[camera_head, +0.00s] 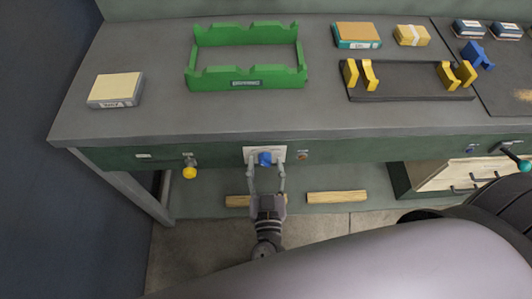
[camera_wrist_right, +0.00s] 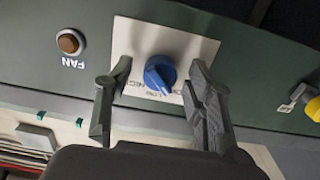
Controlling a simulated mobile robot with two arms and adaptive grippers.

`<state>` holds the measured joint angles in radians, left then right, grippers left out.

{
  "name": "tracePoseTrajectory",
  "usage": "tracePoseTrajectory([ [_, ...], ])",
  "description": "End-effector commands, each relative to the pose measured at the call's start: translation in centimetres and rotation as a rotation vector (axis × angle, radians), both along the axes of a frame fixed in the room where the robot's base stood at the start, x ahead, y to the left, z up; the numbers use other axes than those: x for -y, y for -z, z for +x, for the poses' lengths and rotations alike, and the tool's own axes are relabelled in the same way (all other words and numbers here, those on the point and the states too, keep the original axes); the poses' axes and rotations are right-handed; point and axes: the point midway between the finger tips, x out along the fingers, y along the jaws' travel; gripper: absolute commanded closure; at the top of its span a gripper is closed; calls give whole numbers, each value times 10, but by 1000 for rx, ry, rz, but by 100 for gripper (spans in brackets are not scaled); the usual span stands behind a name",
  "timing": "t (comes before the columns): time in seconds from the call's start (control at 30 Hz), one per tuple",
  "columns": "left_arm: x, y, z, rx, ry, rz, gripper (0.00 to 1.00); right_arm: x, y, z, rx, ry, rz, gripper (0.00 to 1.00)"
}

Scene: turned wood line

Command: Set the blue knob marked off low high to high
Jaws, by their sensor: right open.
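The blue knob (camera_head: 265,158) sits on a white plate (camera_head: 279,153) on the green front panel of the bench. In the right wrist view the knob (camera_wrist_right: 160,74) is near the middle, with small lettering on the plate (camera_wrist_right: 190,47) below it, partly hidden and too small to read surely. My right gripper (camera_head: 266,172) is open in front of the plate. In the right wrist view its fingers (camera_wrist_right: 158,78) stand on either side of the knob, apart from it. The knob's pointer setting cannot be read surely. My left gripper is not in view.
A brown button marked FAN (camera_wrist_right: 69,42) is beside the plate. A yellow knob (camera_head: 189,172) hangs from the panel to the left. A green frame (camera_head: 246,82) and a black holder with yellow brackets (camera_head: 410,95) rest on the bench top. Wooden bars (camera_head: 336,197) lie below.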

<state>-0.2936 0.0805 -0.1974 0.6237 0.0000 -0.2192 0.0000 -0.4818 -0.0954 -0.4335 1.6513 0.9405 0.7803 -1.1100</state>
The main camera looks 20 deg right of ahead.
Motion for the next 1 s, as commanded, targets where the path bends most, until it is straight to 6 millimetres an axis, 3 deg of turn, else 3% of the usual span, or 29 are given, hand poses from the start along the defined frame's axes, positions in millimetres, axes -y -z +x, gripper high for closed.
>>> tracePoseTrajectory([
  [0.37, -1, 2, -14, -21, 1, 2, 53, 0, 0, 0, -1, 1, 0, 51],
  [1.0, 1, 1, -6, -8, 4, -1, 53, 0, 0, 0, 0, 1, 0, 94],
])
